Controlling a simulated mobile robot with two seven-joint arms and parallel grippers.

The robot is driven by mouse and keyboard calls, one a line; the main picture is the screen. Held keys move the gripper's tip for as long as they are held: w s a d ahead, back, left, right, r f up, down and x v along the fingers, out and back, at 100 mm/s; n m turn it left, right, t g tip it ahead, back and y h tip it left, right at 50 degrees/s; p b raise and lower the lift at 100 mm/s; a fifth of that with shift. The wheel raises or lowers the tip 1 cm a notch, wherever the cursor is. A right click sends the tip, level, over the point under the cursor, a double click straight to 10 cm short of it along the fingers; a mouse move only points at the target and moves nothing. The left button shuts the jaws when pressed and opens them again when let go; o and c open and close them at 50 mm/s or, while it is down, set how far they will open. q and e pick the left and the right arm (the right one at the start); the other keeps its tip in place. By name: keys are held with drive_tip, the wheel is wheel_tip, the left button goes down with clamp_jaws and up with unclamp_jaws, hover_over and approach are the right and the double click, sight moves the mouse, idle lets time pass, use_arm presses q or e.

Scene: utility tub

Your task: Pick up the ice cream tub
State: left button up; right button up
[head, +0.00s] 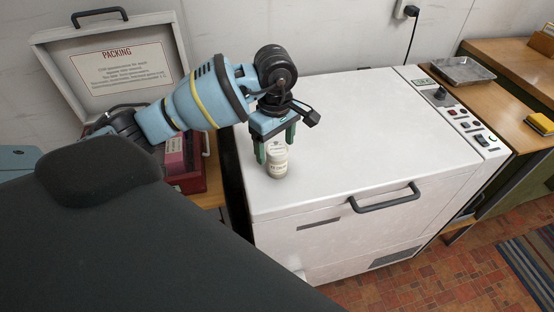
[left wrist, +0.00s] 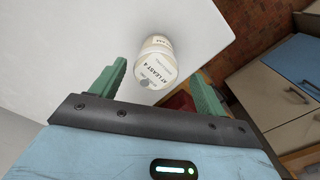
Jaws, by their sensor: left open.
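The ice cream tub (head: 277,163) is a small pale cylinder with dark lettering, upright on the white top of a chest freezer near its left front edge. My left gripper (head: 276,147) is open just above and behind it, its green fingers pointing down. In the left wrist view the tub (left wrist: 155,66) shows label text and lies beyond and between the two green fingertips of my left gripper (left wrist: 160,82). I cannot tell whether a finger touches it. My right gripper is not in view.
The white freezer (head: 350,130) has a dark front handle (head: 385,199) and a control panel (head: 455,112) at right. A metal tray (head: 461,70) lies on the wooden bench behind. A box with a raised lid marked PACKING (head: 118,65) stands at left. The freezer top is otherwise clear.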

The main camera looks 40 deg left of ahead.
sight(278, 149)
use_arm(q)
drive_tip(key=f, duration=0.4)
drive_tip(key=shift+w+d, duration=0.15)
drive_tip(key=shift+w, duration=0.1)
drive_tip(key=shift+c, duration=0.2)
drive_tip(key=c, duration=1.1)
drive_tip(key=shift+r, duration=0.45)
drive_tip(key=r, duration=0.2)
drive_tip(key=shift+s+r, duration=0.3)
drive_tip(key=s, duration=0.5)
drive_tip(key=s+r, duration=0.1)
drive_tip(key=s, duration=0.4)
drive_tip(key=s+d+b, duration=0.1)
drive_tip(key=s, duration=0.4)
drive_tip(key=shift+s+d+r, duration=0.1)
drive_tip(key=shift+s+r, duration=0.1)
drive_tip(key=shift+r, duration=0.05)
